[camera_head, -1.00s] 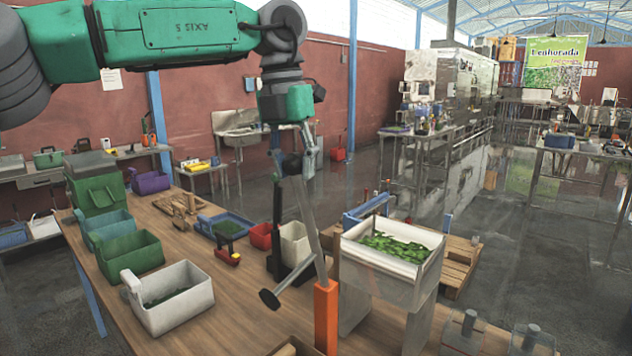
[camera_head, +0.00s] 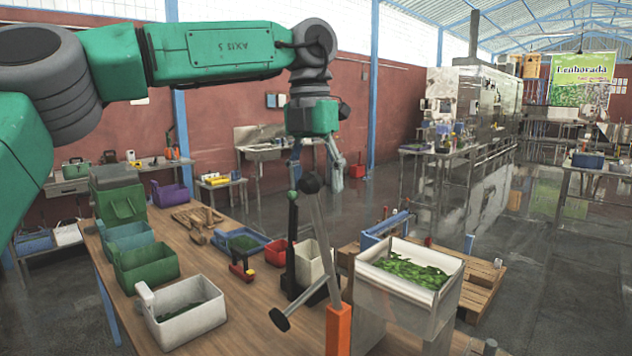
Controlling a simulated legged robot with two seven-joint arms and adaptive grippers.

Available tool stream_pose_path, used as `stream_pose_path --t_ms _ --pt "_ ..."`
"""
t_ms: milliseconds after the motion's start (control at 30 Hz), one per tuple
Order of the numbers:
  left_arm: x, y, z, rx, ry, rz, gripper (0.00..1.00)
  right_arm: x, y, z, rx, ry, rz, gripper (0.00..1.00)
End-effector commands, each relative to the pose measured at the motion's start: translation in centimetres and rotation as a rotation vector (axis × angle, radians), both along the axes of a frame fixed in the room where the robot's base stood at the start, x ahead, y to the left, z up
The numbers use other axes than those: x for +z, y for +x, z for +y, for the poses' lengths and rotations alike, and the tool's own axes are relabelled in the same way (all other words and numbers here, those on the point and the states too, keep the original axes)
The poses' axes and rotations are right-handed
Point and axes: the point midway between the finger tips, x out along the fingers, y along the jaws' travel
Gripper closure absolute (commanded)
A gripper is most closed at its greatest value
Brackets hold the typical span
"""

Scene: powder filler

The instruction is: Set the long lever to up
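The long lever (camera_head: 321,235) is a grey metal bar with a black ball knob (camera_head: 311,183) at its top. It stands steeply, leaning a little to the left, and rises from near an orange post (camera_head: 338,328). My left gripper (camera_head: 315,174) points down at the knob with its fingers spread, one to each side in the picture. I cannot tell whether it touches the knob; nothing is gripped. My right gripper is not in view.
A shorter bar with a black end (camera_head: 280,319) sticks out low to the left. A black post (camera_head: 292,240) stands just behind the lever. A white hopper (camera_head: 408,300) with green leaves is at right. Several bins, including a white one (camera_head: 185,325), stand on the wooden table (camera_head: 225,300).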

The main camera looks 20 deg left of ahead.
Motion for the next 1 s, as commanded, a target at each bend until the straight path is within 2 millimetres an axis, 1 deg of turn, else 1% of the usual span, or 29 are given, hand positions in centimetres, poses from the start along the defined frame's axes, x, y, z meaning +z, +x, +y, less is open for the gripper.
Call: stream_pose_path --t_ms 167,267,500,633,800,1000 --pt "0.5 -0.1 0.0 0.001 0.000 0.000 0.46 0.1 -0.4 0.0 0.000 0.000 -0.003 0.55" --pt "1.8 0.0 0.1 0.001 0.000 0.000 0.46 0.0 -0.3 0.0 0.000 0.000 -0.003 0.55" --pt "6.8 0.5 0.3 0.002 0.001 0.000 0.46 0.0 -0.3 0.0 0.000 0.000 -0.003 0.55" --pt "9.1 0.6 0.4 0.001 -0.001 0.000 0.46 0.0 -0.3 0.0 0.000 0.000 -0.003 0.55" --pt "10.8 0.8 0.6 0.000 0.001 0.001 0.46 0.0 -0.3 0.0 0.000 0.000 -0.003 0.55" --pt "11.7 0.8 0.7 -0.001 0.000 0.003 0.46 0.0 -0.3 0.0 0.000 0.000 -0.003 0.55"
